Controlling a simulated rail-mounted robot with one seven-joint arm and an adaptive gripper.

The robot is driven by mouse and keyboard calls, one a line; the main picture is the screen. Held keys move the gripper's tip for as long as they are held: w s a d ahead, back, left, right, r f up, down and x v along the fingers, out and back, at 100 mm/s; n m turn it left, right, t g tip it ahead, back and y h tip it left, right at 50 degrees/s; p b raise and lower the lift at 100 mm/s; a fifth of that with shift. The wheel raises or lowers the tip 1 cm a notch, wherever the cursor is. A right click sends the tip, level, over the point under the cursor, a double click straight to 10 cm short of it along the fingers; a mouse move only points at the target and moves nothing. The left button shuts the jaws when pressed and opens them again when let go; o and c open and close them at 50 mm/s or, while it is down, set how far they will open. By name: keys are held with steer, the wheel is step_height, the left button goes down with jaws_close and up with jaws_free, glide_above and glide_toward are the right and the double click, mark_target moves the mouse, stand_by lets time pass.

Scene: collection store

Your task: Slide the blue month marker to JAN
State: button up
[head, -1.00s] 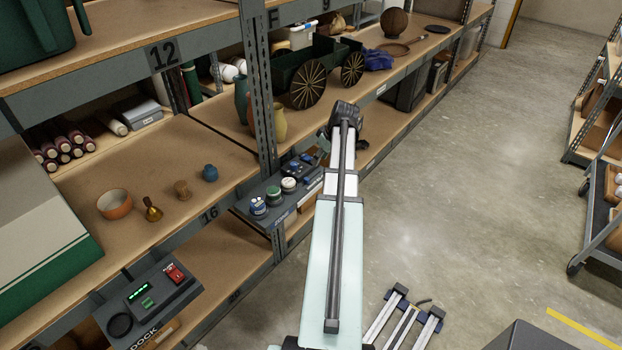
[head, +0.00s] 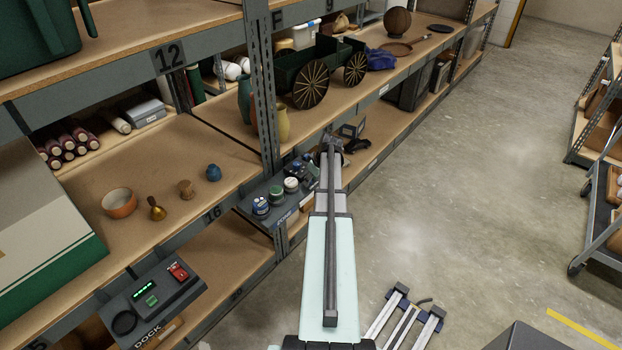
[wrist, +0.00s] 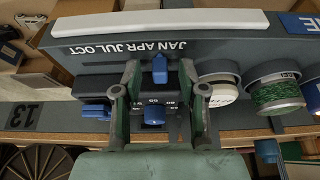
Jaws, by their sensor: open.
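A blue-faced knob (wrist: 153,115) with a number scale sits between the fingers, nearer the camera. In the head view, my arm hides much of the console's far end and the fingertips.
A blue part (wrist: 95,111) is at the left. In the head view, a green cart (head: 318,75) stands on the shelf above, and the aisle floor (head: 450,180) is clear.

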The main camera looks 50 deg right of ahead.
jaws_close()
steer(key=shift+a+f+b, duration=0.1)
steer(key=shift+a+b, duration=0.25)
steer(key=shift+a, duration=0.55)
jaws_free()
